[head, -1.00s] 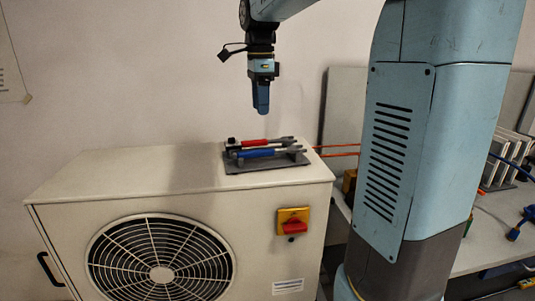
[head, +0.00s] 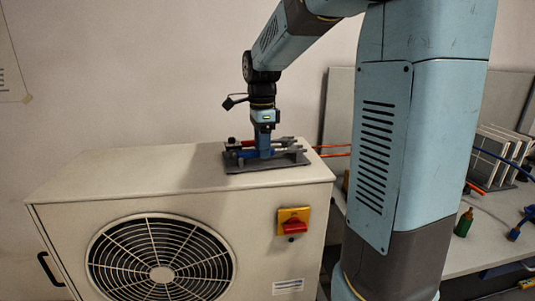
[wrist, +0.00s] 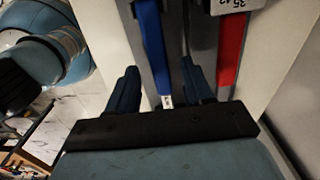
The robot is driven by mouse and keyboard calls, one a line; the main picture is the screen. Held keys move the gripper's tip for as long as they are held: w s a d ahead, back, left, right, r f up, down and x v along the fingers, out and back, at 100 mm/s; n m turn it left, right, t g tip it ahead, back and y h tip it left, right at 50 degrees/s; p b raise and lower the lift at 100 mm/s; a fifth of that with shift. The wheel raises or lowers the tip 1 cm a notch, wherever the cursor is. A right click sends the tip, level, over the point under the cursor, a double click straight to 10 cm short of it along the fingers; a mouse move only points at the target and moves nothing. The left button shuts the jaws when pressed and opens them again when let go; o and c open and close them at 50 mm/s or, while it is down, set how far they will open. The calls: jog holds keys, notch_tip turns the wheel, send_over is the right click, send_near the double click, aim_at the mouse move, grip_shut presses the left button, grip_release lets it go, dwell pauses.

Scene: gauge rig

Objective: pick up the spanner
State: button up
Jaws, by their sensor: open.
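Two long tools, one blue-handled (head: 250,154) and one red-handled (head: 247,143), lie side by side on a grey holder (head: 238,168) on top of a cream fan unit. The frames do not make clear which is the spanner. My gripper (head: 264,152) points straight down at the tools and hides part of them. The red handle (wrist: 230,45) is outside the right finger, beside a label plate marked with numbers.
The cream unit's top (head: 130,175) is clear left of the holder. A red and yellow switch (head: 293,222) is on its front. A bench at the right carries a green bottle (head: 464,222) and a rack of panels (head: 490,155). A wall stands behind.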

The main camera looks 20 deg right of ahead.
jog(key=shift+f, duration=0.25)
jog(key=shift+c, duration=0.3)
grip_shut()
